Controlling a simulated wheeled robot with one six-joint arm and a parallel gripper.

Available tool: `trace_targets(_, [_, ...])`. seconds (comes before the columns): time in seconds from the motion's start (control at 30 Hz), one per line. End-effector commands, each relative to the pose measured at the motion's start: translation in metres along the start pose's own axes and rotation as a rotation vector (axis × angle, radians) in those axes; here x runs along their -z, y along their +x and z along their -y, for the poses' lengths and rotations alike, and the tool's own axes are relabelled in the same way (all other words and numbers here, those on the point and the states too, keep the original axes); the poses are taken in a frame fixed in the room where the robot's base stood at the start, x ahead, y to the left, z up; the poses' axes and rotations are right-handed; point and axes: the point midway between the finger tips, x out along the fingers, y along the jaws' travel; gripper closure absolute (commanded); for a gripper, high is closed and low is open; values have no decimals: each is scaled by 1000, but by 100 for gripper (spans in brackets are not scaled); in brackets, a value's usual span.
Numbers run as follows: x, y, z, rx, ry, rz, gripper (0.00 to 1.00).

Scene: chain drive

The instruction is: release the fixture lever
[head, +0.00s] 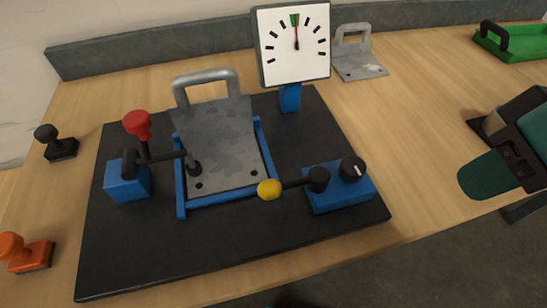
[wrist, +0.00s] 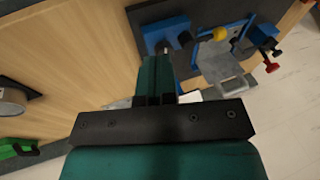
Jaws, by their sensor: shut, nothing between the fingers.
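The fixture holds a grey plate with a handle (head: 222,143) in a blue frame (head: 181,195). A red-knobbed lever (head: 138,125) stands upright at the blue clamp block (head: 128,182), and a black arm reaches from it over the plate. A yellow-knobbed lever (head: 270,189) points left from the blue box (head: 338,187). Both levers also show in the wrist view, yellow (wrist: 220,33) and red (wrist: 272,67). My gripper (wrist: 155,65) is shut and empty. In the head view it is at the right, apart from both levers and clear of the fixture.
A white gauge (head: 293,45) stands behind the fixture, its red needle near the green mark. A spare grey plate (head: 358,65), a green tray (head: 520,42), a black-knobbed piece (head: 60,146) and an orange piece (head: 28,254) lie around. Table between fixture and gripper is clear.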

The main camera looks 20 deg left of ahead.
Motion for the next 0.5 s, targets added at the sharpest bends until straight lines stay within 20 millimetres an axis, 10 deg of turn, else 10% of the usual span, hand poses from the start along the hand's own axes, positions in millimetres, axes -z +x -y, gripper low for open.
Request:
trace_targets(0.17, [15,-5,3,18,-45,15,100])
trace_targets(0.5, [141,16,31,222,-531,127,100])
